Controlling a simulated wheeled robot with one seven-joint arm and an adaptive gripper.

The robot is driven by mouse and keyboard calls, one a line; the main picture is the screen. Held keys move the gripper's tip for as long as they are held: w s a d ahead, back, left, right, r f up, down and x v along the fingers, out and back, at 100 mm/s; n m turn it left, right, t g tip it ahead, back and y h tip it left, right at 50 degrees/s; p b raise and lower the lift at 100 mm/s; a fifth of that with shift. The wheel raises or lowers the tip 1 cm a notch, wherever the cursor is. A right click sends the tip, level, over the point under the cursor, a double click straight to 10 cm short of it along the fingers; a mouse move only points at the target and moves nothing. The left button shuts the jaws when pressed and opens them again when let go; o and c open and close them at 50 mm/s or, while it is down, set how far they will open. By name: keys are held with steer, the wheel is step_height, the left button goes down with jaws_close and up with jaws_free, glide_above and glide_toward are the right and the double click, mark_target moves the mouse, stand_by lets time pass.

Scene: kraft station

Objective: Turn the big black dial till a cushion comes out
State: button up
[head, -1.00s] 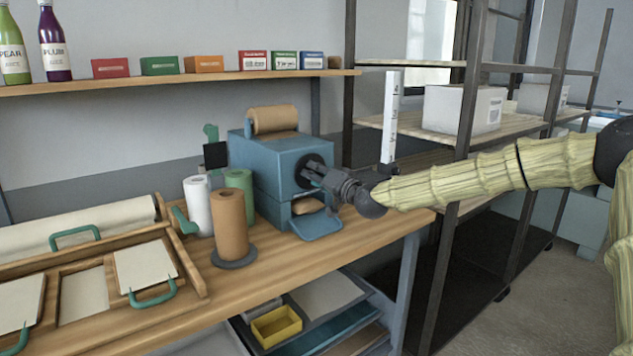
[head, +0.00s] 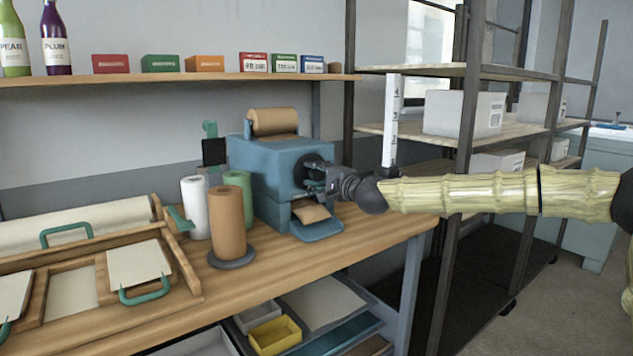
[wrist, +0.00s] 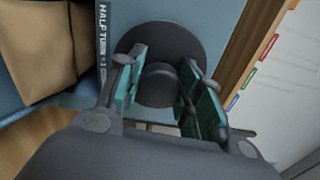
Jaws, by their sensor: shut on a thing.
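The big black dial (head: 311,169) is on the right face of the blue machine (head: 262,172). In the wrist view the dial (wrist: 181,42) is a dark disc with a raised hub between my fingers. My gripper (head: 322,182) is shut on the dial's hub; its teal finger pads show on both sides in the wrist view (wrist: 160,88). A brown paper cushion (head: 311,213) shows in the machine's lower opening, above the blue tray (head: 316,230). In the wrist view the brown paper (wrist: 40,45) is at the upper left.
A brown paper roll (head: 273,121) sits on top of the machine. White, brown and green rolls (head: 229,212) stand left of it on the wooden bench (head: 340,255). A dark metal shelf (head: 462,150) stands close to the right, behind my arm.

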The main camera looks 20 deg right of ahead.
steer(key=shift+d+r+m, duration=0.1)
steer(key=shift+d+m, duration=0.05)
steer(key=shift+m, duration=0.45)
steer(key=o, duration=1)
steer(key=shift+o, duration=0.2)
steer(key=v, duration=1.2)
